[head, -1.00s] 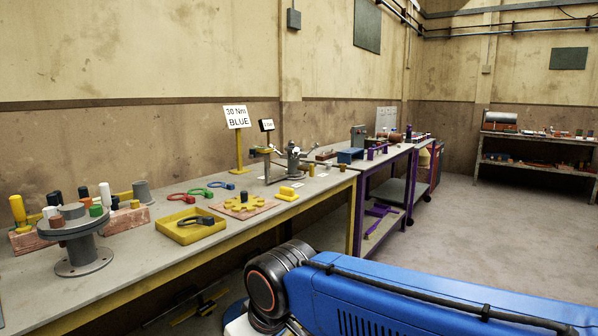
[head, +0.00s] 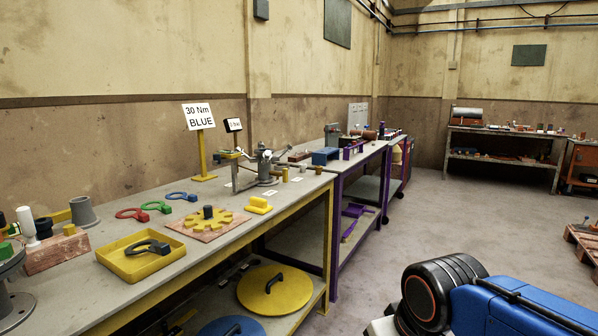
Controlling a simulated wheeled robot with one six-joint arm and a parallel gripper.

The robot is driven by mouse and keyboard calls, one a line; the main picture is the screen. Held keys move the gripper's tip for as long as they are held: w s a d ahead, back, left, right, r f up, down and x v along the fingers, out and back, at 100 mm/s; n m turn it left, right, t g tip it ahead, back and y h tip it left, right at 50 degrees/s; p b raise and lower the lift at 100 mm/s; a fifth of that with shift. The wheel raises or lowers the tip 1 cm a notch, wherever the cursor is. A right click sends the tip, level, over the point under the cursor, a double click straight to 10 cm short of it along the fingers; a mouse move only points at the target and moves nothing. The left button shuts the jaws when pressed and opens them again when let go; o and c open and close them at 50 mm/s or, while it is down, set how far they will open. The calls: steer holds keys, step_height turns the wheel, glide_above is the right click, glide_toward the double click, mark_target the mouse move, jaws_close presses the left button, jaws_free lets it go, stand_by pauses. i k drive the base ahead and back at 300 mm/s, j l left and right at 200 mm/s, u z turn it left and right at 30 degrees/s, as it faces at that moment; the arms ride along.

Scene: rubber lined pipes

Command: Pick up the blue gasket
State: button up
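A small blue ring with a tab (head: 181,196), which looks like the blue gasket, lies flat on the workbench. It is the rightmost of three similar rings, beside a green one (head: 156,207) and a red one (head: 132,213). Nothing covers it. A dark ring-shaped piece (head: 148,247) lies in a yellow tray (head: 110,263) nearer the front edge. My gripper is not in view; only a blue and black part of my arm shows at the lower right, well away from the ring.
A yellow gear on a reddish plate (head: 172,228) and a yellow block (head: 258,208) lie on the bench. A "30 Nm BLUE" sign (head: 198,116) stands behind. A yellow disc (head: 300,288) and a blue disc (head: 215,328) sit on the lower shelf. Open floor (head: 500,230) lies to the right.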

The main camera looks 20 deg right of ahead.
mark_target(192, 198)
steer(key=i+l+u, duration=0.6)
steer(key=l, duration=0.2)
steer(key=i, duration=0.05)
